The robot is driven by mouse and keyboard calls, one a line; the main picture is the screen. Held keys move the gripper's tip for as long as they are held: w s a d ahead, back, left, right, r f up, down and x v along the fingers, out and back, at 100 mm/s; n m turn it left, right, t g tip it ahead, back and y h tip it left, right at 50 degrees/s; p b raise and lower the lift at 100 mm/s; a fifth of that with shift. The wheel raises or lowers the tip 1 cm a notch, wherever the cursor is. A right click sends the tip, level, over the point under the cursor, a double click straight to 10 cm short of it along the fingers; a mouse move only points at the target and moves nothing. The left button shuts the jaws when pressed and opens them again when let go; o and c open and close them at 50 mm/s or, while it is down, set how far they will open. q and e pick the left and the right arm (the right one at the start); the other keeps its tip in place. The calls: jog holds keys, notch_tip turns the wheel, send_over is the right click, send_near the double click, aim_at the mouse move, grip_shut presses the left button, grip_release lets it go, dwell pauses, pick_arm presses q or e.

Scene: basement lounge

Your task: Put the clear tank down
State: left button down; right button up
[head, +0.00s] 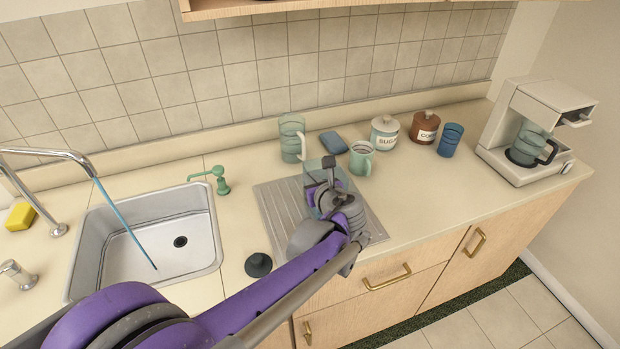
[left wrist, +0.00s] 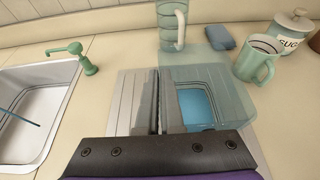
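The clear tank (head: 312,170) is a see-through, light teal box at the drainboard (head: 268,205). It is partly hidden by my left gripper (head: 325,190) in the head view. In the left wrist view the tank (left wrist: 235,100) looks upright, with blue liquid (left wrist: 195,105) low inside. The two fingers of my left gripper (left wrist: 158,105) are close together at the tank's left wall and appear closed on it. I cannot tell whether its base touches the drainboard. My right gripper is not in view.
A tall glass pitcher (head: 292,138), blue sponge (head: 333,142) and green mug (head: 361,158) stand behind. Sugar (head: 384,134) and coffee (head: 425,127) jars, a blue cup (head: 450,140) and a coffee maker (head: 530,125) are right. The sink (head: 150,235) with running tap and dark stopper (head: 258,265) are left.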

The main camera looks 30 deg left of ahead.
pick_arm(q)
jog(key=c, duration=1.5)
grip_release()
jog(key=shift+f, duration=0.15)
jog(key=o, duration=0.4)
jog(key=shift+o, duration=0.2)
